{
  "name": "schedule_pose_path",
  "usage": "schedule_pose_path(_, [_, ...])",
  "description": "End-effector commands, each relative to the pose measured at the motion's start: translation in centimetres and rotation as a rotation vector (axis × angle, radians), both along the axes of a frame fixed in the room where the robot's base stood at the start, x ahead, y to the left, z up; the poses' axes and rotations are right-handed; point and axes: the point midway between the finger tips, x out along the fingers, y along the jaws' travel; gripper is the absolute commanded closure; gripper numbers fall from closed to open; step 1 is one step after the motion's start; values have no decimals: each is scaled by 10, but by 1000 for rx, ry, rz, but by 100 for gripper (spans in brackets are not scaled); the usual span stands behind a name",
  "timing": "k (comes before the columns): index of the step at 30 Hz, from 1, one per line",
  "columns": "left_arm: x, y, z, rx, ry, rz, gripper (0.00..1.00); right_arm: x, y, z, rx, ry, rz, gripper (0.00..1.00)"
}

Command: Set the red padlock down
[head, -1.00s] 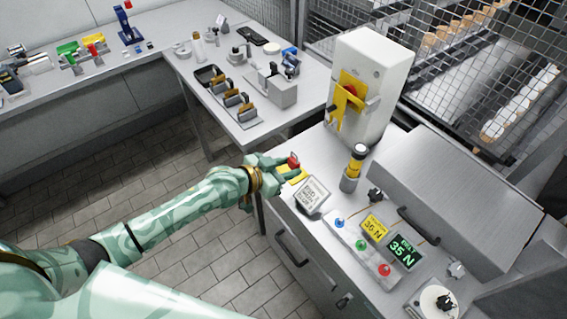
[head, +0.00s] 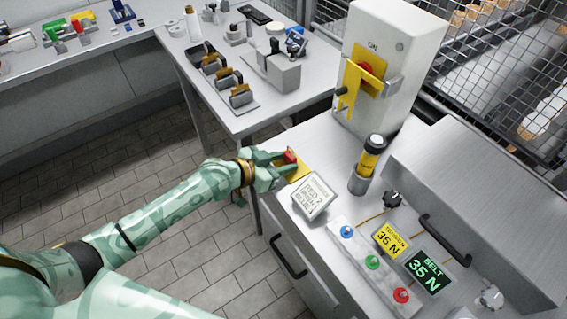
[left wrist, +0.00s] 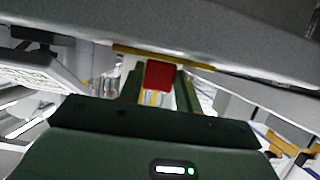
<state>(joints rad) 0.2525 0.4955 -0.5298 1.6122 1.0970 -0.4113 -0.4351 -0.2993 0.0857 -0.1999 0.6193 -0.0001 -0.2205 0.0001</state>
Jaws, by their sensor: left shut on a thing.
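The red padlock (head: 290,156) is between the fingertips of my left gripper (head: 281,164), at the left edge of the grey bench top. In the left wrist view the red padlock (left wrist: 159,75) shows between the two green fingers, which are shut on it. A yellow pad (head: 297,172) lies on the bench right at the padlock. I cannot tell whether the padlock touches it. My right gripper is not in view.
A tilted sign (head: 314,196) stands close to the right of the gripper. Behind it are a yellow-black cylinder (head: 367,164) and a white switch box (head: 398,62). A button strip (head: 372,262) and displays lie nearer. Bench space left of the switch box is clear.

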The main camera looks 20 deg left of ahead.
Motion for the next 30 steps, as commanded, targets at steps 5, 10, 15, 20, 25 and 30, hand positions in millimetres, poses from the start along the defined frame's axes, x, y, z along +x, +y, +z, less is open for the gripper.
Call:
schedule_pose_path(5, [0,0,-3,0,0,1,90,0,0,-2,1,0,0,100])
schedule_pose_path(10, [0,0,-2,0,0,1,44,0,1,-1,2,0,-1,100])
schedule_pose_path(15, [0,0,-2,0,0,1,44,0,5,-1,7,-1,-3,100])
schedule_pose_path(20, [-6,5,5,2,-1,0,44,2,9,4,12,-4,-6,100])
schedule_pose_path(25, [-33,27,20,5,-1,0,44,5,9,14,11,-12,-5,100])
schedule_pose_path(30, [-63,49,35,3,0,-1,44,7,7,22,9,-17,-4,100])
